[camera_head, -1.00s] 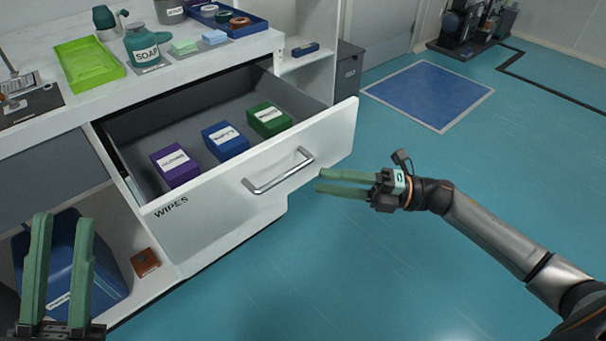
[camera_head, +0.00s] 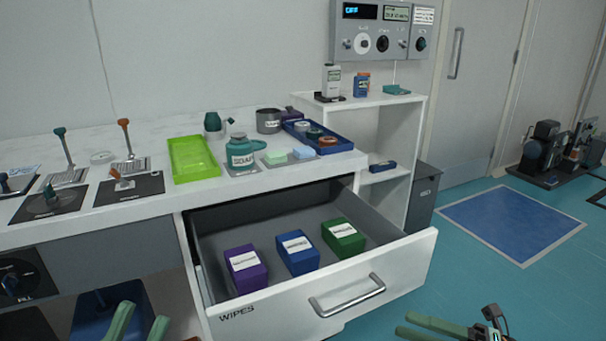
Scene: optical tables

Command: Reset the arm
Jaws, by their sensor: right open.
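My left gripper (camera_head: 138,322) shows at the bottom left edge, with its two green fingers apart and nothing seen between them. My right gripper (camera_head: 436,330) is at the bottom right edge, open and empty, in front of and apart from the drawer. Only parts of both grippers are in view. The drawer (camera_head: 400,262) labelled WIPES is pulled out, with a metal handle (camera_head: 347,297). In it sit a purple box (camera_head: 246,270), a blue box (camera_head: 298,253) and a green box (camera_head: 343,237).
A shelf unit (camera_head: 400,130) and a grey cabinet (camera_head: 424,195) stand right of the drawer. Open floor with a blue mat (camera_head: 512,222) lies further right.

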